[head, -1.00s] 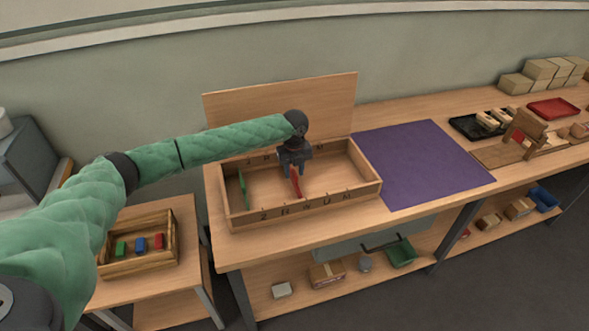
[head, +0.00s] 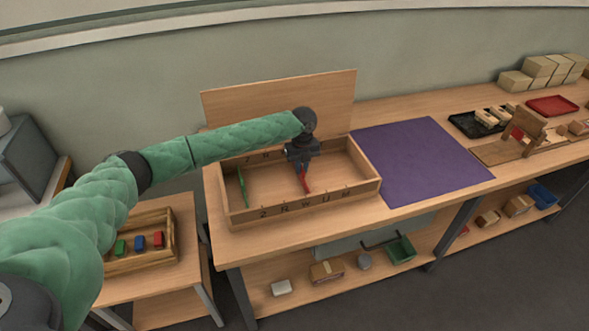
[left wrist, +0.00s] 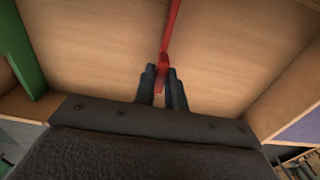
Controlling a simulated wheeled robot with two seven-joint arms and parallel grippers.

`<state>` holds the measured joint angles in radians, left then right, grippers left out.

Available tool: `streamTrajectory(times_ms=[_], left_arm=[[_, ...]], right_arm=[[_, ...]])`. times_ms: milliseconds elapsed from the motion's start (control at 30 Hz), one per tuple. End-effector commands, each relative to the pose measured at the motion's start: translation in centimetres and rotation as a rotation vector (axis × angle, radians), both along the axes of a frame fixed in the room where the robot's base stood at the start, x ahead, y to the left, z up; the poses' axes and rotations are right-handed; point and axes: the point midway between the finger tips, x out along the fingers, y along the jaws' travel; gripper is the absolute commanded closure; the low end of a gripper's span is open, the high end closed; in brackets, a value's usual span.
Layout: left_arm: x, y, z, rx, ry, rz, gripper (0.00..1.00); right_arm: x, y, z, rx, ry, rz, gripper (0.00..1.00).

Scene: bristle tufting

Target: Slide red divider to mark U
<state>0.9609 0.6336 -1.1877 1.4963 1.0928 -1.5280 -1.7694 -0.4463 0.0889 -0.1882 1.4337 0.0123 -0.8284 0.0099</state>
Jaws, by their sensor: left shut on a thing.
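The open wooden box (head: 229,203) on the bench has a row of letters along its front wall, with the U mark (head: 326,199) right of the middle. The red divider (head: 304,183) stands across the inside of the box, its front end near the W mark, left of U. My left gripper (head: 303,166) reaches down into the box and is shut on the red divider. In the left wrist view the fingertips (left wrist: 164,74) pinch the red divider (left wrist: 171,32). My right gripper is not in view.
A green divider (head: 242,186) stands near the box's left wall. The box floor right of the red divider is clear. A purple mat (head: 425,160) lies right of the box. A small wooden tray with coloured blocks (head: 139,243) is at lower left.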

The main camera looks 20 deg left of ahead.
Motion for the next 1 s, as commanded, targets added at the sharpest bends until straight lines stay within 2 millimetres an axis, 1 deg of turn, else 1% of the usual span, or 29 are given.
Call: streamTrajectory(times_ms=[33,100,233,367,667,700,767,800,1000], left_arm=[[0.5,-0.9,0.0,-0.002,0.000,-0.001,1.00],[1.1,-1.8,0.0,-0.001,0.000,-0.001,1.00],[1.9,-2.9,0.0,-0.001,-0.001,0.000,1.00],[2.3,-3.4,0.1,0.000,-0.001,0.000,1.00],[2.3,-3.4,0.1,0.000,-0.001,0.000,1.00],[2.3,-3.4,0.1,0.000,-0.001,0.000,0.80],[2.3,-3.4,0.1,0.000,-0.001,0.000,0.68],[2.3,-3.4,0.1,0.000,-0.001,0.000,0.65],[2.3,-3.4,0.1,0.000,0.000,0.000,0.65]], right_arm=[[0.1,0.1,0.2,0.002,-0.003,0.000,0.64],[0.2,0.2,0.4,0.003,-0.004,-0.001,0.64],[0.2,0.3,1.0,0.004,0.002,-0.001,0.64],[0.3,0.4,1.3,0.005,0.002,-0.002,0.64],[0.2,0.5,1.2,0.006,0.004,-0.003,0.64],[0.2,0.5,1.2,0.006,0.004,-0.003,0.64],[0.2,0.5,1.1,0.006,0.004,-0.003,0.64],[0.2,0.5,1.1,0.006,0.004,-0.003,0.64],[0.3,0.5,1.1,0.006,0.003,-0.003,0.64]])
